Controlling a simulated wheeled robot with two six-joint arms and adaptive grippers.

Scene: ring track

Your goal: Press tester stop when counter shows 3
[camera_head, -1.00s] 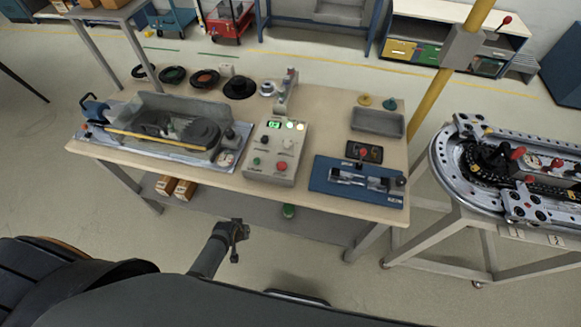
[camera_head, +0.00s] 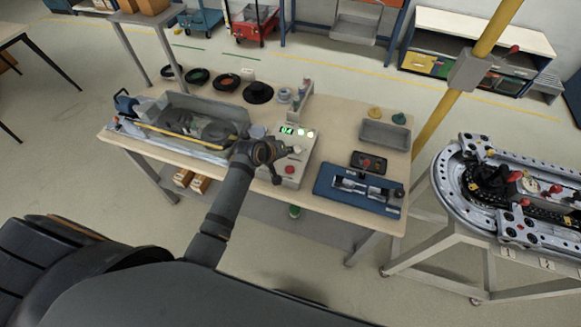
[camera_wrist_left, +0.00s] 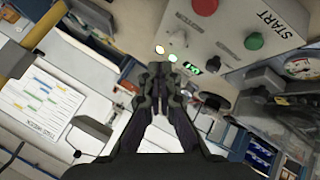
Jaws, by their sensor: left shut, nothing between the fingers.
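The grey tester control box (camera_head: 302,151) stands on the table's front middle. Its green-lit counter display (camera_head: 287,131) is too small for me to read. A red button (camera_head: 290,169) shows beside my left gripper (camera_head: 276,179). In the wrist view the red button (camera_wrist_left: 205,5), a green button (camera_wrist_left: 253,41) near the word START and the display (camera_wrist_left: 192,68) show. My right gripper is not in view.
The belt fixture (camera_head: 170,145) stands to the left of the box. A blue fixture (camera_head: 335,199) lies to the right, with a grey tray (camera_head: 384,136) behind it. A yellow post (camera_head: 450,90) rises at the table's right side, near the ring track (camera_head: 448,191).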

